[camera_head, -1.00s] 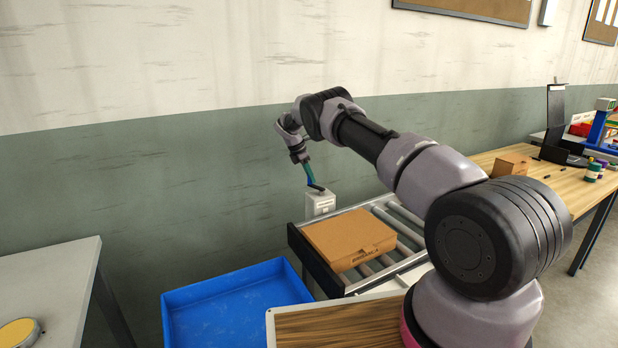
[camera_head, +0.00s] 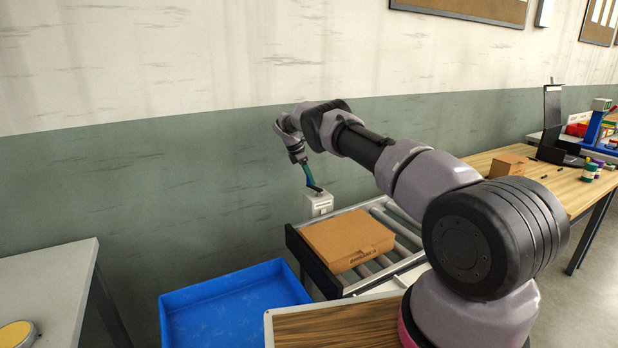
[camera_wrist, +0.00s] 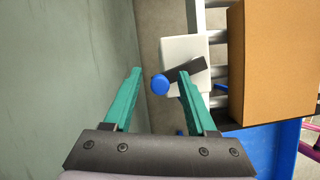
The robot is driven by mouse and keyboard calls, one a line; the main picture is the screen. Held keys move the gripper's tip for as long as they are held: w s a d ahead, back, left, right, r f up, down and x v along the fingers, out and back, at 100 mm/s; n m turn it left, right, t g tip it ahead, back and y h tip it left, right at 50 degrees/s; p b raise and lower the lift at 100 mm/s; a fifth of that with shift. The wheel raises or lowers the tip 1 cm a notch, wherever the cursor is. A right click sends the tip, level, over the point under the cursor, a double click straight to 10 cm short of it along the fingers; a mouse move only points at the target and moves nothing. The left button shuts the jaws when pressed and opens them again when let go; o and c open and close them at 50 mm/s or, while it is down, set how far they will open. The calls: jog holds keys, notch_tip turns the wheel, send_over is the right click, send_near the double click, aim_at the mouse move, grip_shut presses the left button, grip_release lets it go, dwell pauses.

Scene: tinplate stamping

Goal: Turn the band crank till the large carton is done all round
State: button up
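The large carton (camera_head: 345,240), brown and closed, lies flat on the roller bed; it also shows at the right of the wrist view (camera_wrist: 270,60). The band crank has a white box (camera_head: 319,203) beside the carton's far left corner. In the wrist view its black arm (camera_wrist: 187,69) ends in a blue knob (camera_wrist: 160,85). In the head view my gripper (camera_head: 311,178) points down at the crank; the knob is hard to make out there.
Grey rollers (camera_head: 398,228) run under and beyond the carton. A blue bin (camera_head: 230,310) stands in front, next to a wooden board (camera_head: 335,325). A grey table (camera_head: 45,285) is at left. A wooden table (camera_head: 560,185) at right holds a small carton (camera_head: 508,165). The wall is close behind the crank.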

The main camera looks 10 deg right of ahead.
jog(key=v, duration=1)
jog(key=shift+a+r, duration=0.2)
jog(key=shift+r, duration=0.15)
